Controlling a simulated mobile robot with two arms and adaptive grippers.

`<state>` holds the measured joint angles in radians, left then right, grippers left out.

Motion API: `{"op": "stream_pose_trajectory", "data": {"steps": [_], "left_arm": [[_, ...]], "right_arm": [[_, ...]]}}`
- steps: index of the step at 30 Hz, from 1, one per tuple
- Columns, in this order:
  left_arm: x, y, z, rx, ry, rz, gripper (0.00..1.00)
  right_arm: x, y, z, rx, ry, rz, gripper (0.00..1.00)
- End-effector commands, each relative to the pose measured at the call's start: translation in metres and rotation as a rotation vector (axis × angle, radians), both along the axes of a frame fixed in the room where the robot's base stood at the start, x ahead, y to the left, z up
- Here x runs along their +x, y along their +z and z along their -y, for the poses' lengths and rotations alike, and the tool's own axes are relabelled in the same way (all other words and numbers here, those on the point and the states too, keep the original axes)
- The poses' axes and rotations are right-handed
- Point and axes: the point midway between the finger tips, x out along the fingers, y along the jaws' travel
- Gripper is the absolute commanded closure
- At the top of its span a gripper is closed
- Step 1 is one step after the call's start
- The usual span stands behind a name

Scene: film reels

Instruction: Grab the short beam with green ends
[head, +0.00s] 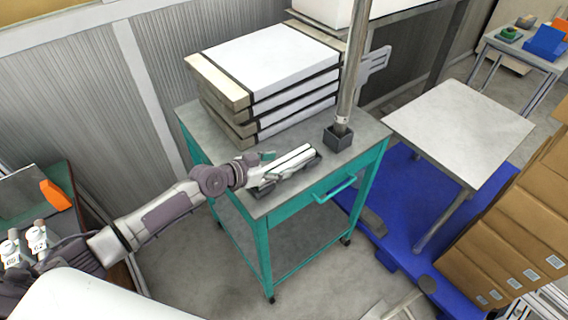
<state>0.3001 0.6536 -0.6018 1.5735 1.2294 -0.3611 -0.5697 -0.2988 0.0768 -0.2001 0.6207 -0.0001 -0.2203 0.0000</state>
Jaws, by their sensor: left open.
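A short pale beam (292,160) lies in a shallow dark tray (313,163) at the front of the teal cart's top. A small green patch shows at its left end, close to my gripper; I cannot make out its right end clearly. My left gripper (267,167) reaches in from the left, low over the cart top, at the left end of the beam. It is open, and its fingers partly hide that end. I cannot tell whether they touch the beam. My right gripper is not in view.
On the teal cart (262,207), a stack of flat white boxes (268,75) stands behind the beam. A metal post in a dark square base (338,138) rises to its right. A grey table (460,130) and brown cartons (520,225) stand farther right.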

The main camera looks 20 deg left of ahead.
Motion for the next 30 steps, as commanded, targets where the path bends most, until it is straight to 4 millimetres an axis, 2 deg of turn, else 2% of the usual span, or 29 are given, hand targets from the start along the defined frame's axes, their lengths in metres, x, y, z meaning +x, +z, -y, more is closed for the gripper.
{"op": "stream_pose_trajectory", "data": {"steps": [3, 11, 21, 24, 30], "left_arm": [[0.0085, -0.0032, 0.0069, -0.002, -0.001, 0.0, 0.29], [0.0096, -0.0054, 0.0077, 0.001, 0.0, 0.001, 0.29], [0.0094, -0.0053, 0.0075, 0.001, 0.0, 0.001, 0.86], [0.0093, -0.0052, 0.0074, 0.001, 0.0, 0.001, 1.0], [0.0099, -0.0038, 0.0074, -0.001, 0.001, 0.003, 1.0]], "right_arm": [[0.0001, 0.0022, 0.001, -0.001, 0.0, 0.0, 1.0], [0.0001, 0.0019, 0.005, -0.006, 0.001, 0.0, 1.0], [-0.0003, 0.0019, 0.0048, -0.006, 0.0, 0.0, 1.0], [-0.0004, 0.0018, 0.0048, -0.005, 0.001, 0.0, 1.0], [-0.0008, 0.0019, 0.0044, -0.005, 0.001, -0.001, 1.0]]}}
